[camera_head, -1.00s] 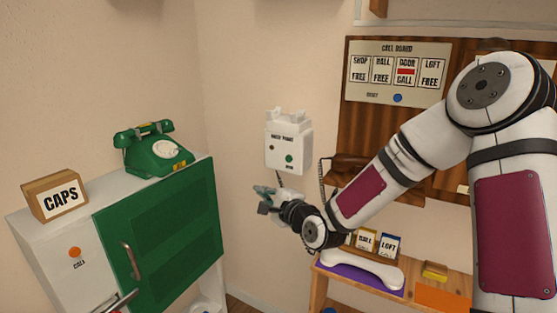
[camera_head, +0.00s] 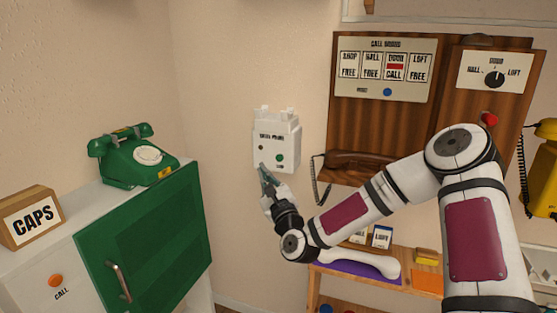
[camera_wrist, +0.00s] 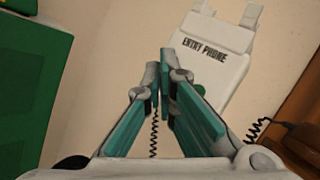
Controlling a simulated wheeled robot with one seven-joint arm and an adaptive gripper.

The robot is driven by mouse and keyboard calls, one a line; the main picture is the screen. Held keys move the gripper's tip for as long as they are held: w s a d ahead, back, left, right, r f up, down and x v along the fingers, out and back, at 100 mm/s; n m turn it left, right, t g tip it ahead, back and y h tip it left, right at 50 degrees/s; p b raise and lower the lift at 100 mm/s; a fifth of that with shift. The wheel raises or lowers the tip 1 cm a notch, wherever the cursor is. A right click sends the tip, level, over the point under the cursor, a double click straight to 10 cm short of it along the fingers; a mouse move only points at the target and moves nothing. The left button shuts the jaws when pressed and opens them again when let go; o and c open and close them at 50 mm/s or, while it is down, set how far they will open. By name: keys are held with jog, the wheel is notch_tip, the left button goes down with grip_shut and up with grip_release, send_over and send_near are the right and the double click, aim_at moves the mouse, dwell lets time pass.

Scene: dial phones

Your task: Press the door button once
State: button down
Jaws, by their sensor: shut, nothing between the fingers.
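The white entry phone (camera_head: 276,136) is mounted on the wall, with an empty cradle on top. A green button (camera_head: 279,158) sits low on its face at the right, with a small label below that is too small to read. A small dark dot (camera_head: 261,147) is at its left. My gripper (camera_head: 264,168) is shut and empty, its fingers pointing up near the phone's lower left corner, left of and below the green button. In the wrist view, the teal fingertips (camera_wrist: 161,68) overlap the phone's left edge; the green button (camera_wrist: 199,90) shows partly beside the right finger. Contact cannot be told.
A white handset (camera_head: 358,262) lies on a purple mat on the wooden shelf below. The call board (camera_head: 385,68) shows DOOR CALL in red. A green telephone (camera_head: 132,158) and CAPS sign stand on the left cabinet.

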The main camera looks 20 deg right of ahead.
jog(key=shift+w+d+b, duration=0.55)
jog(key=shift+w+d, duration=0.3)
jog(key=shift+w, duration=0.35)
jog(key=shift+w+d+b, duration=0.6)
jog(key=shift+w+d, duration=0.25)
jog(key=shift+w, duration=0.3)
jog(key=shift+w+d+b, duration=0.55)
jog(key=shift+w+d, duration=0.3)
jog(key=shift+w, duration=0.35)
jog(key=shift+w, duration=0.1)
jog(key=shift+w+d, duration=0.25)
jog(key=shift+w+d+b, duration=0.25)
jog(key=shift+w+b, duration=0.05)
jog(key=shift+s+a+p, duration=0.4)
jog(key=shift+s+a, duration=0.1)
jog(key=shift+s, duration=0.15)
jog(key=s+a+p, duration=0.1)
jog(key=s, duration=0.1)
jog(key=s+a+p, duration=0.1)
jog(key=s+a, duration=0.1)
dwell(0.3)
